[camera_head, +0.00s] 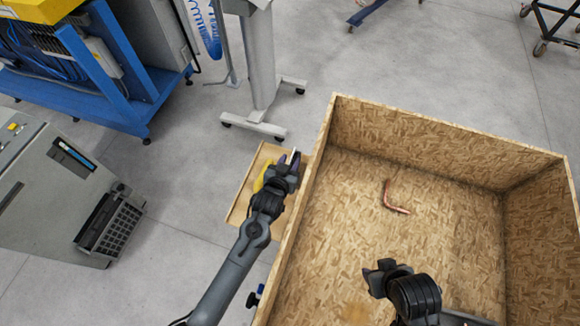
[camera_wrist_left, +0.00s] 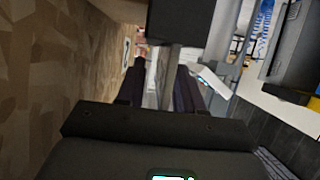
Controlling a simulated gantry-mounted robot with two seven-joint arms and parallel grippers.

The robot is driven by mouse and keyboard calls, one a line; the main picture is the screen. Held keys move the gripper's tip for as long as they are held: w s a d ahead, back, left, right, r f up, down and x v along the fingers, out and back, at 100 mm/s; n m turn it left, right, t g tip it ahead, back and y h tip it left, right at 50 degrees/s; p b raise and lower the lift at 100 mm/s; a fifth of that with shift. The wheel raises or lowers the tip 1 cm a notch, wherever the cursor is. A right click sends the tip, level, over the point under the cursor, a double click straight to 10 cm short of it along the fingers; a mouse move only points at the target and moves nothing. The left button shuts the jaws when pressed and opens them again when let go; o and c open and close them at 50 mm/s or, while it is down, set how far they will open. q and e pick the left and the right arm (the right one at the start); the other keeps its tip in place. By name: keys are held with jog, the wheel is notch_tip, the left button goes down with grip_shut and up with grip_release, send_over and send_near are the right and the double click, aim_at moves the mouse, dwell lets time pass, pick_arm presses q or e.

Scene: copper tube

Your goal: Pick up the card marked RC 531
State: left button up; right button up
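My left gripper (camera_head: 290,158) is over a small wooden ledge (camera_head: 238,212) outside the big crate's left wall. In the left wrist view, its two dark fingers (camera_wrist_left: 163,85) stand apart with pale strips visible between them. A small white sliver shows at the fingers in the head view; I cannot tell whether it is a card. A white flat piece (camera_wrist_left: 208,80) shows just right of the fingers in the wrist view. No RC 531 marking is readable. My right gripper (camera_head: 380,275) is over the crate; its opening is unclear.
The wooden crate (camera_head: 440,127) holds a bent copper tube (camera_head: 393,200) on its floor. A yellow object (camera_head: 261,178) lies on the ledge, partly behind my left gripper. A grey stand (camera_head: 261,75) is behind it. A grey console (camera_head: 45,200) stands at left. Floor between is clear.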

pick_arm(q)
grip_shut()
jog(key=shift+r, duration=0.1)
